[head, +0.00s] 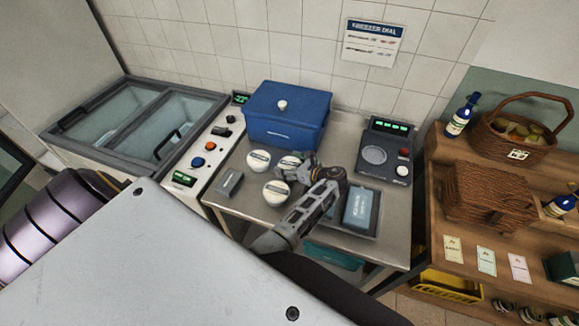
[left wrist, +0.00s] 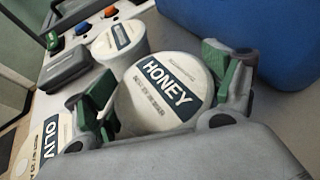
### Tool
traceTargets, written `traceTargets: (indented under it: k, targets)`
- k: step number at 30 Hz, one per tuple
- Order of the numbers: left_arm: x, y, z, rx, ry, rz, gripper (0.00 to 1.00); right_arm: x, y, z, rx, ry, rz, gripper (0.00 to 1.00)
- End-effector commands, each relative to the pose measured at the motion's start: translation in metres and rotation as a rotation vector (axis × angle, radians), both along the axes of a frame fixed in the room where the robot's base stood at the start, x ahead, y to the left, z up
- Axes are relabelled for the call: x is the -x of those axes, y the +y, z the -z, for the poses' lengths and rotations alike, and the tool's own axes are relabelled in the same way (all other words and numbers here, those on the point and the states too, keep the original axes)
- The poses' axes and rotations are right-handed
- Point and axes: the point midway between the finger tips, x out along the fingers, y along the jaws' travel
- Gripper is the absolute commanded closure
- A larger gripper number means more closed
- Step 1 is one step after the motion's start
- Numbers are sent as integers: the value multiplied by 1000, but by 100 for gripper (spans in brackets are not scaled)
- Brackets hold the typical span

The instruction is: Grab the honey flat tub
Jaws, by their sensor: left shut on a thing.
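The honey flat tub (left wrist: 165,88) is a round white tub whose lid carries a dark band reading HONEY. In the head view the tub (head: 288,162) stands on the metal worktop, partly covered by my gripper. My left gripper (left wrist: 160,95) is shut on it, with one green-padded finger on each side; it also shows in the head view (head: 298,170). A tub marked OLIV (left wrist: 48,142) is at the lower left of the left wrist view, and also shows in the head view (head: 276,193). My right gripper is not in view.
Another white tub (head: 258,160) stands close to the left of the honey tub. A blue lidded box (head: 287,118) is just behind. A small grey box (head: 229,183) is at the left, a blue-grey packet (head: 361,207) right of my arm, and a scale (head: 376,157) at the back right.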

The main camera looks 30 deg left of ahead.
Motion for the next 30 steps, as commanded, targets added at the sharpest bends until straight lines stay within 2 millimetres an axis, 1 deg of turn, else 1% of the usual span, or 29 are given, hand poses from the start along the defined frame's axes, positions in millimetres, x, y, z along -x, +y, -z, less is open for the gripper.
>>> traceTargets:
  k: [5, 8, 24, 30]
  targets:
    - [-1, 0, -9, -1, -2, 0, 48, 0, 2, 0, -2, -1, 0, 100]
    - [-1, 0, -18, 0, -4, 1, 48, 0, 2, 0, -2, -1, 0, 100]
    - [-1, 0, -86, 0, -4, -1, 48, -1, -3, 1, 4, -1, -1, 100]
    - [0, 0, -98, -1, -2, -1, 48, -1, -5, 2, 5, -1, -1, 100]
